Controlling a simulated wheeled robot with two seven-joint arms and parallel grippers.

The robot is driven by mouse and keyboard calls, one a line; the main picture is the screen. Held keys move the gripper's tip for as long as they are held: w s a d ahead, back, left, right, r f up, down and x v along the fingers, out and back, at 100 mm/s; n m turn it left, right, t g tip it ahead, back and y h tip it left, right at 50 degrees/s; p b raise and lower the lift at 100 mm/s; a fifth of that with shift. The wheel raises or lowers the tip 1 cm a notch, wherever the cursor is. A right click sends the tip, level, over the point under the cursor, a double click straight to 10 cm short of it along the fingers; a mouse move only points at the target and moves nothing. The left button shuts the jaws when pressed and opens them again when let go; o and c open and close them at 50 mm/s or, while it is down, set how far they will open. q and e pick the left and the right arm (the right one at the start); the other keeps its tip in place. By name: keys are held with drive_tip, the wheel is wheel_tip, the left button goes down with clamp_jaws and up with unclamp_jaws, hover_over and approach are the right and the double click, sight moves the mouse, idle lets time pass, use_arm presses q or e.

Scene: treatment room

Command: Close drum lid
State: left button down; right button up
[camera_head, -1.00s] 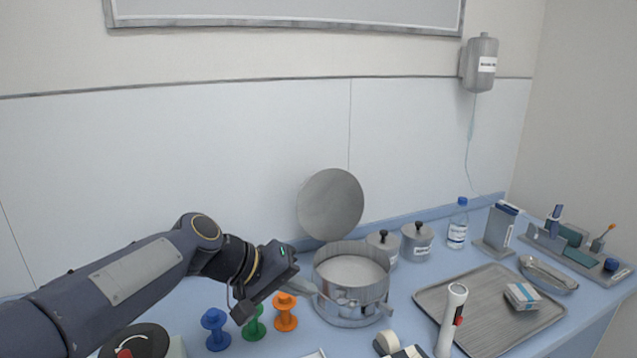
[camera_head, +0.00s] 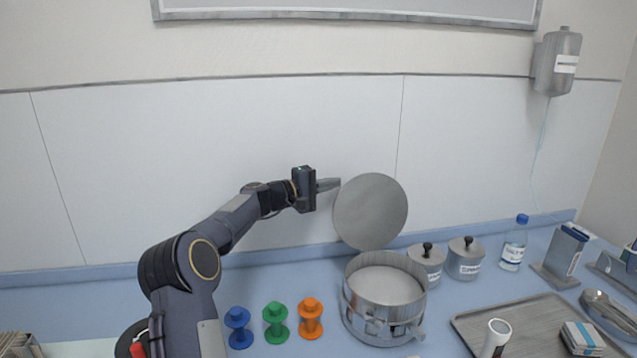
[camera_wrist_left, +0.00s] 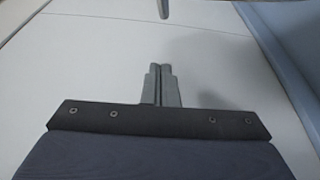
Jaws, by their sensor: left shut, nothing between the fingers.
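The metal drum (camera_head: 384,301) stands on the blue counter. Its round grey lid (camera_head: 370,211) is open, standing upright behind the drum near the wall. My left gripper (camera_head: 338,184) is shut and empty, with its fingertips at the upper left edge of the lid. I cannot tell whether it touches the lid. In the left wrist view the shut fingers (camera_wrist_left: 160,72) show against the pale wall, and a thin grey edge (camera_wrist_left: 164,8) shows at the top, perhaps the lid. My right gripper is not in view.
Blue (camera_head: 239,328), green (camera_head: 276,322) and orange (camera_head: 310,318) spools stand left of the drum. Two lidded canisters (camera_head: 465,259) stand to its right, with a bottle (camera_head: 513,244) beyond. A metal tray (camera_head: 470,326) lies at front right. The wall is close behind the lid.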

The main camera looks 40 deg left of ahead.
use_arm(q)
drive_tip(key=shift+w+d+p, duration=0.1)
drive_tip(key=shift+d+p, duration=0.2)
drive_tip(key=shift+d, duration=1.8)
